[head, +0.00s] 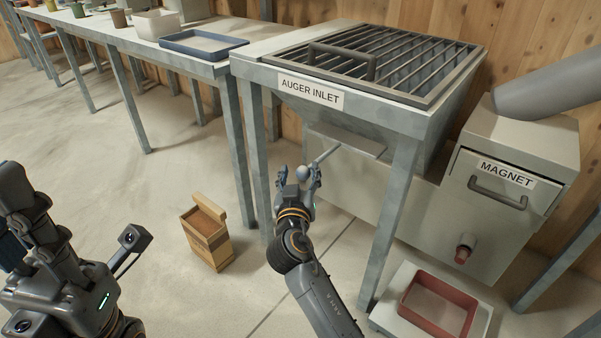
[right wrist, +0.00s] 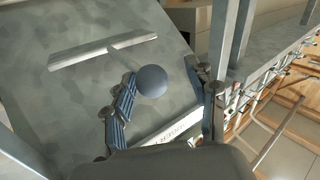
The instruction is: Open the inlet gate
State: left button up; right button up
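The inlet gate (head: 347,139) is a thin flat plate under the hopper labelled AUGER INLET. It also shows in the right wrist view (right wrist: 84,54), with a short rod ending in a round grey knob (right wrist: 151,81). My right gripper (head: 299,176) is at the knob (head: 302,172), below the hopper's front edge. In the right wrist view its fingers (right wrist: 165,98) are spread, with the knob between their tips. A gap shows between the knob and the right-hand finger; contact on the other side is unclear. My left arm is at lower left, without clear gripper fingers.
The hopper's top has a barred grate (head: 385,62) with a handle. A magnet box (head: 512,185) stands at right, above a red tray (head: 437,305). A table leg (head: 392,215) is right of my right gripper. A wooden box (head: 207,240) stands on the floor.

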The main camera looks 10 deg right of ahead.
jog(key=shift+d, duration=0.3)
jog(key=shift+d, duration=0.1)
